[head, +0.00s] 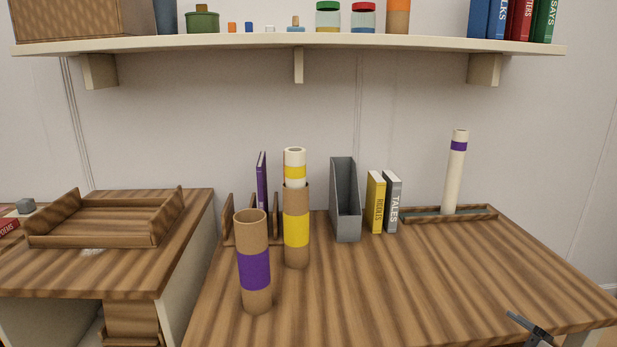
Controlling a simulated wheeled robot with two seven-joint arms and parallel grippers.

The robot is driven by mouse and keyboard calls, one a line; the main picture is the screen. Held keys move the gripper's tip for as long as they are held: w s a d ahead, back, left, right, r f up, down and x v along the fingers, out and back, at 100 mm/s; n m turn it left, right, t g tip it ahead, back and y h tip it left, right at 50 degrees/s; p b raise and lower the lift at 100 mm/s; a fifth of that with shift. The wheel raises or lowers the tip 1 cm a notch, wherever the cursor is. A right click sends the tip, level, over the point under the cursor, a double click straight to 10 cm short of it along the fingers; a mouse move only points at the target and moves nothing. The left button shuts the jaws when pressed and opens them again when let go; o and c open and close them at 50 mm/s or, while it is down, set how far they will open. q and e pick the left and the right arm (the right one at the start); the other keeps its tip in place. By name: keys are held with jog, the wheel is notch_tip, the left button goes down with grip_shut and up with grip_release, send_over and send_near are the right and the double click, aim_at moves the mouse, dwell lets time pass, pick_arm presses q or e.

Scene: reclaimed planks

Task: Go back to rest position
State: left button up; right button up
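My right gripper (530,328) shows only in part at the bottom right edge, at the table's front right. I cannot tell whether it is open or shut, and nothing is seen in it. My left gripper is out of view. A cardboard tube with a purple band (254,270) stands upright on the table. Behind it stands a tube with a yellow band (296,230), with a white roll with a yellow band (294,172) sticking out of its top. A white roll with a purple band (454,178) stands, slightly tilted, in a shallow wooden tray (478,217).
The table (400,290) is clear at front and middle. A grey file holder (346,205), a yellow book (375,203) and a grey book (392,203) stand behind. A wooden rack (229,222) holds a purple book (262,182). A loaded shelf (390,46) hangs above.

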jog(key=s+a+f+g+y, duration=0.1)
jog(key=s+a+f+g, duration=0.3)
jog(key=s, duration=0.7)
jog(key=s+a+f+g+y, duration=0.2)
jog(key=s+a+f, duration=0.35)
jog(key=s, duration=0.55)
jog(key=w+a+r+m+t+p, duration=0.2)
jog(key=a+r+m+p, duration=0.1)
jog(key=a+m, duration=0.6)
jog(key=a+r, duration=0.1)
jog(key=a, duration=0.2)
